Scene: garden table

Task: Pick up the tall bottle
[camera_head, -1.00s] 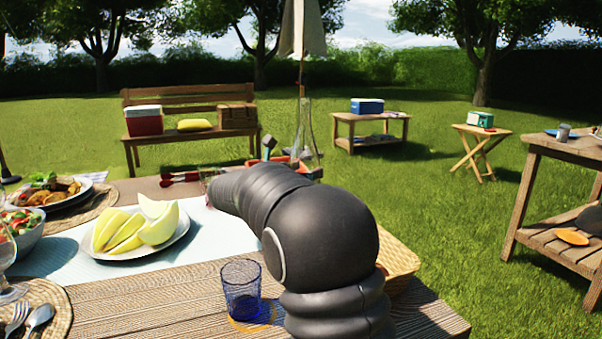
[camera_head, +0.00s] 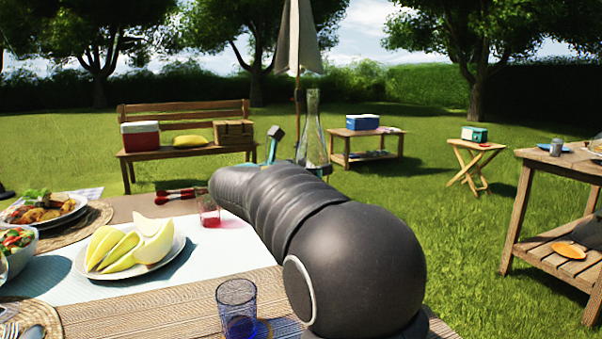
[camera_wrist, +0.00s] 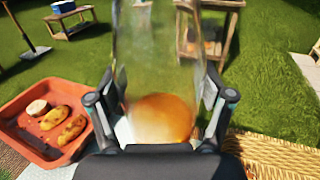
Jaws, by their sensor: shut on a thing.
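The tall bottle (camera_head: 313,130) is clear glass with a slim neck and a wider body. In the head view it stands upright beyond my arm, its lower end hidden by the arm. In the wrist view the bottle (camera_wrist: 158,55) is between the two fingers of my gripper (camera_wrist: 160,100), which is shut on it. An orange and pale patch shows through or behind its lower part; I cannot tell which. In the head view one finger shows left of the bottle, and most of the gripper is hidden.
A blue glass (camera_head: 237,308) stands beside my arm, and a reddish glass (camera_head: 209,211) stands near it farther back. A plate of melon (camera_head: 167,258) is at left. In the wrist view a red tray of food (camera_wrist: 22,103) is left and a woven basket (camera_wrist: 275,150) right.

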